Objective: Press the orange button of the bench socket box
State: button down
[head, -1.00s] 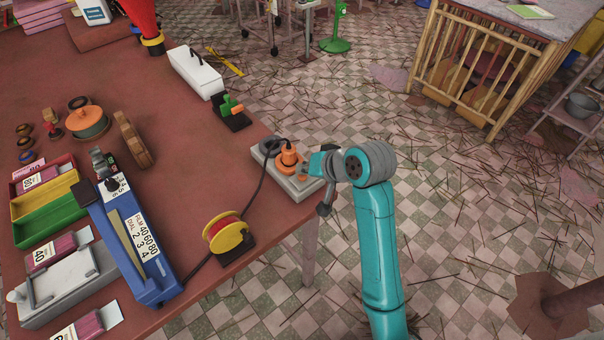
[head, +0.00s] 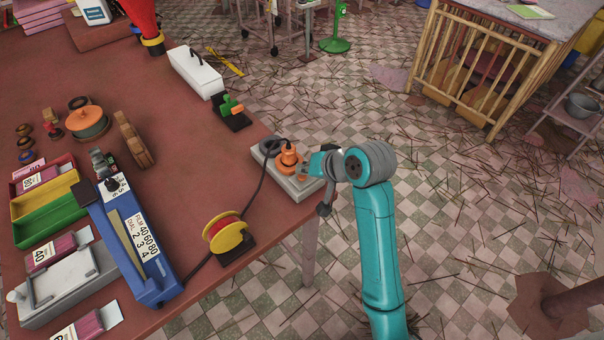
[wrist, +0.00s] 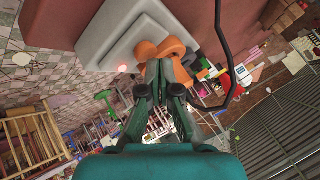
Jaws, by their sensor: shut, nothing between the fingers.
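The bench socket box (head: 272,152) is a grey block at the table's right edge, with an orange plug (head: 288,157) standing in it. In the wrist view, the box (wrist: 112,30) fills the upper middle and the orange plug (wrist: 150,50) lies right at my fingertips. A small reddish glowing spot (wrist: 122,69) shows on the box, left of the fingertips. I cannot pick out an orange button apart from the plug. My gripper (wrist: 165,66) is shut and empty, at the box; whether it touches box or plug is unclear. In the head view my wrist partly covers it.
A black cable runs from the plug past a yellow-and-red reel (head: 228,236).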

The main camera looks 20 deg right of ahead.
aim_at(305, 177)
jog(key=shift+f, duration=0.2)
jog(key=shift+f, duration=0.25)
dwell(0.6)
jog(key=shift+r, duration=0.45)
jog(key=shift+r, duration=3.05)
